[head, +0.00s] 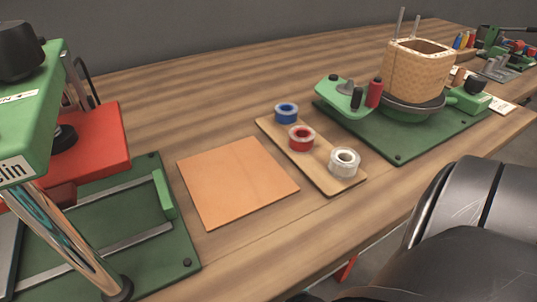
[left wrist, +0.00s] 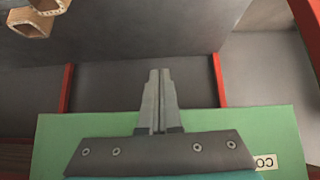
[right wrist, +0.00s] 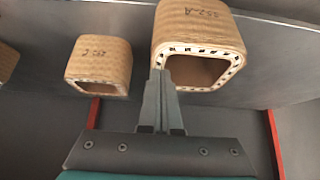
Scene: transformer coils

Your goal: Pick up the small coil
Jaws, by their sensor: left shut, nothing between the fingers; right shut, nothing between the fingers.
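In the right wrist view, a smaller tan, square-tubed coil (right wrist: 98,60) with dark writing on it stands left of a larger tan coil (right wrist: 203,28) with a patterned rim and an open hollow. My right gripper (right wrist: 160,76) is shut and empty. Its fingertips appear in front of the larger coil's lower left edge; I cannot tell whether they touch. My left gripper (left wrist: 160,75) is shut and empty, with a small tan coil (left wrist: 30,22) far off at the upper left. Neither gripper shows in the head view.
In the head view, a tan coil (head: 418,66) sits on a green winding machine (head: 440,138). Tape rolls lie on a wooden board (head: 318,172) beside an orange-tan sheet (head: 238,182). A green and red press stands at left. Red uprights (left wrist: 66,88) show in the left wrist view.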

